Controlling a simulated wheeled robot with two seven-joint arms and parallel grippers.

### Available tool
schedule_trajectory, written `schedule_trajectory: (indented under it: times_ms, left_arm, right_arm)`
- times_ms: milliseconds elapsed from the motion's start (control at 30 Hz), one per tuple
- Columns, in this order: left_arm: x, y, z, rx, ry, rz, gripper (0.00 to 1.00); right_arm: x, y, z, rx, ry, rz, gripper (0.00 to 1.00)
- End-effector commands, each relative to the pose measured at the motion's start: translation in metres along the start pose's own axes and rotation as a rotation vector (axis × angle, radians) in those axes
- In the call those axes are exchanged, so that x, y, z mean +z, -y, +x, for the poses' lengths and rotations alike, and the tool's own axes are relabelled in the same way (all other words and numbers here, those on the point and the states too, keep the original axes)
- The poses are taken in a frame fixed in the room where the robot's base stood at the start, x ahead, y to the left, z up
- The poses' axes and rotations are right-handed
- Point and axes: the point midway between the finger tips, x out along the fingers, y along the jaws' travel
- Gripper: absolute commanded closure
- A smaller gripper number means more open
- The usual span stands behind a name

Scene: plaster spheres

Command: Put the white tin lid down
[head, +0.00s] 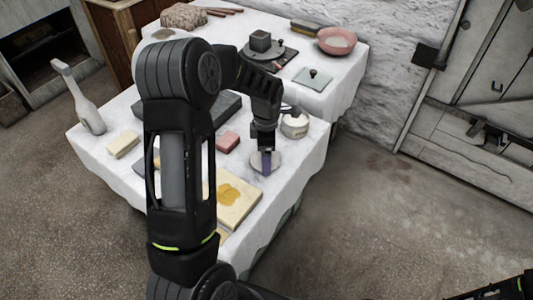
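A round white disc, apparently the white tin lid (256,163), shows directly below my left gripper (266,158), over the near table's right side. A purplish upright piece at the fingertips overlaps the disc. I cannot tell whether the lid rests on the cloth or is held just above it, nor whether the fingers are shut. A white round tin (295,127) stands just behind and right of the gripper. Only a dark part of my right arm shows at the bottom right corner; its gripper is out of view.
Behind, a second table carries a pink bowl (337,41). My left arm hides the middle.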

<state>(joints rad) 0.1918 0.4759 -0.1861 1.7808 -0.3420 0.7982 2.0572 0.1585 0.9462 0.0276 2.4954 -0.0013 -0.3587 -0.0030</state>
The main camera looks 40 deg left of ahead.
Motion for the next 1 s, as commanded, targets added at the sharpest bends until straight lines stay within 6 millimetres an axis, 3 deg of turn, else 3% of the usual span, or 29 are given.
schedule_trajectory:
  times_ms: [67,100,233,667,1000]
  left_arm:
    - [0.0,0.0,0.004,0.0,0.0,0.0,0.51]
    - [0.0,0.0,0.003,0.0,0.0,0.0,0.11]
    - [0.0,0.0,0.003,0.0,0.0,0.0,0.01]
    - [0.0,-0.001,-0.008,0.002,0.001,0.0,0.0]
    - [0.001,-0.001,-0.071,0.005,0.002,0.002,0.0]
  right_arm:
    - [0.0,-0.001,0.003,0.0,0.0,0.0,0.64]
    - [0.0,-0.001,0.002,0.0,0.0,0.0,0.64]
    - [0.0,-0.001,0.002,0.0,0.0,0.0,0.64]
    - [0.0,0.001,-0.002,0.0,0.0,0.0,0.64]
    - [0.0,0.005,-0.013,0.0,0.0,-0.001,0.64]
